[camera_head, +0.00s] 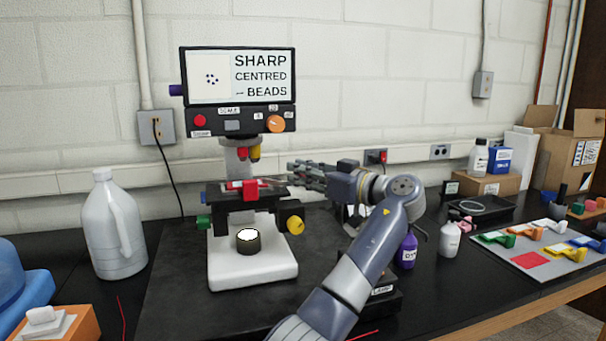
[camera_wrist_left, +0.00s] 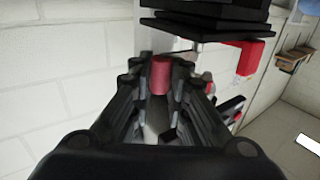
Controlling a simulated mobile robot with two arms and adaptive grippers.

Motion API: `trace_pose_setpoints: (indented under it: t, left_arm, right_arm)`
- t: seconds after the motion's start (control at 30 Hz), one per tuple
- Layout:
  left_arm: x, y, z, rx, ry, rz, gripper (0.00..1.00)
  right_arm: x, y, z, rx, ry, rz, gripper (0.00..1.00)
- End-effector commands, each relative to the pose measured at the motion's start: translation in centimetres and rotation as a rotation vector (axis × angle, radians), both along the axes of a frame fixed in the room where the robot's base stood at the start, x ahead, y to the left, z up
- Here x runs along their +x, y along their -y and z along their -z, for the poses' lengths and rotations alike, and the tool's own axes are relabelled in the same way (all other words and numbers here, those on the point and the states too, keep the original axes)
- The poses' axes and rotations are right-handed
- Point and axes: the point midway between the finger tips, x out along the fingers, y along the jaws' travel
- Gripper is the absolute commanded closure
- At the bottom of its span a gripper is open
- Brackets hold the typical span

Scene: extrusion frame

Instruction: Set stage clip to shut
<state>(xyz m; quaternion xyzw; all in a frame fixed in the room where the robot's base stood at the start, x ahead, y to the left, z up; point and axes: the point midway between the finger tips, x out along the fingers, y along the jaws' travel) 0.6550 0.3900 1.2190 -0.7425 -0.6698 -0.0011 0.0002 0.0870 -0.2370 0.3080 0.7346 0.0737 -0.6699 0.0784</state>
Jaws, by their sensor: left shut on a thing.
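The microscope (camera_head: 252,262) stands on a dark mat, with its black stage (camera_head: 225,198) at mid height. A red stage clip (camera_head: 250,190) sits on the stage beside a pale slide (camera_head: 233,185). My left gripper (camera_head: 292,170) reaches in at the right end of the stage, fingers pointing left. In the left wrist view, its fingers (camera_wrist_left: 160,85) are closed around a red round piece (camera_wrist_left: 160,73), which looks like the clip's handle. Its join to the clip is hidden. A red block (camera_wrist_left: 248,58) also shows there by dark plates. My right gripper is not in view.
The screen (camera_head: 238,76) reads "SHARP CENTRED -- BEADS". A yellow knob (camera_head: 291,220) sits below my left gripper. A grey jug (camera_head: 113,225) stands left. A purple bottle (camera_head: 406,251) and white bottle (camera_head: 450,239) stand right of my arm.

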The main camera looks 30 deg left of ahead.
Motion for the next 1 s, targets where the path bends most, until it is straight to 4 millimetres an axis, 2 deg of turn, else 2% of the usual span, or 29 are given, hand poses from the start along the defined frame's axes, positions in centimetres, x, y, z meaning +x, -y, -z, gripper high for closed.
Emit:
trace_pose_setpoints:
  t: [0.3, 0.33, 0.37, 0.77, 0.87, 1.0]
  left_arm:
    - [0.0, -0.1, 0.3, -0.006, -0.005, -0.002, 1.0]
    - [0.0, -0.1, 0.3, -0.006, -0.005, -0.002, 0.8]
    - [0.0, -0.1, 0.3, -0.006, -0.005, -0.002, 0.75]
    - [0.0, 0.4, 0.1, -0.002, -0.001, 0.001, 0.75]
    - [-0.1, 1.7, 0.1, -0.003, -0.002, 0.002, 0.75]
    - [-0.3, 4.5, 0.1, -0.004, -0.003, 0.003, 0.75]
  right_arm:
    - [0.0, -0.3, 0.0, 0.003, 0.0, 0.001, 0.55]
    - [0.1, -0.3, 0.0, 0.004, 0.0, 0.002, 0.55]
    - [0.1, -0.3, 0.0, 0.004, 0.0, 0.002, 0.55]
    - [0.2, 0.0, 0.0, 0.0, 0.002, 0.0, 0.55]
    - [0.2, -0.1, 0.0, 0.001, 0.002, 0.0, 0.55]
    - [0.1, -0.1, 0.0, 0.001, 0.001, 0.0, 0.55]
